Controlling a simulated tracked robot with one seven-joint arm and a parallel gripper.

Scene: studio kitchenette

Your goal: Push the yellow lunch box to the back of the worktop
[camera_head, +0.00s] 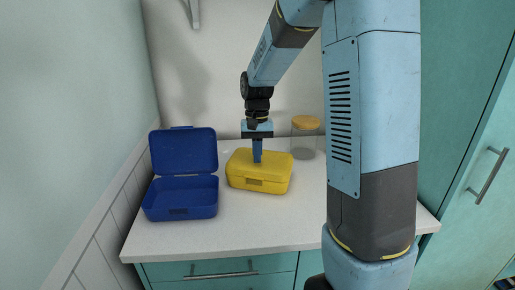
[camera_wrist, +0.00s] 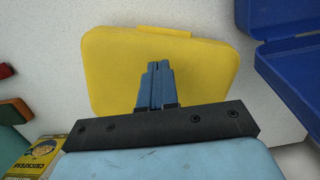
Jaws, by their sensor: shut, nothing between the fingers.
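The yellow lunch box (camera_head: 262,176) is closed and sits on the white worktop (camera_head: 265,225), with a gap between it and the back wall. My gripper (camera_head: 257,160) is shut and empty, pointing down at the box's lid in the head view. In the wrist view the lunch box (camera_wrist: 200,75) fills the middle, and my shut fingertips (camera_wrist: 158,66) overlap its lid. I cannot tell whether they touch it.
An open blue lunch box (camera_head: 180,195) stands close on the left. A glass jar with a wooden lid (camera_head: 305,138) stands at the back right. Red and green items (camera_wrist: 8,110) and a yellow printed packet (camera_wrist: 35,157) show in the wrist view. The front worktop is clear.

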